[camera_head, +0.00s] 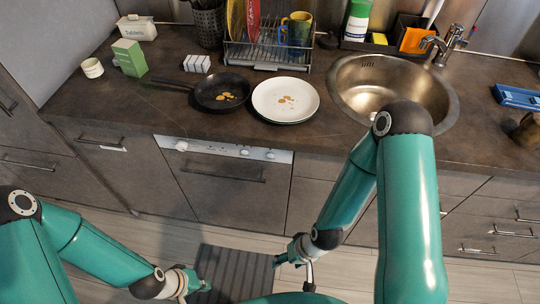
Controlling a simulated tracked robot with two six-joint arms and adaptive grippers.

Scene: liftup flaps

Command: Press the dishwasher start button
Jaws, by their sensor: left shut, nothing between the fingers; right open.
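The dishwasher (222,188) is built in under the counter, with a dark front and a bar handle. Its light control panel (215,149) runs along the top edge, with a round white knob (181,145) at the left and small controls (245,152) toward the right. Which control is the start button is too small to tell. My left gripper (203,284) is shut and empty, low over the floor mat, below the dishwasher and apart from it. My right gripper (278,261) is open and empty, low to the right of the mat, also apart from the panel.
A frying pan (208,95) and a white plate (266,108) with food scraps stand on the counter above the dishwasher. A sink (350,85) is to the right. A striped mat (232,264) lies on the floor. The space before the panel looks clear.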

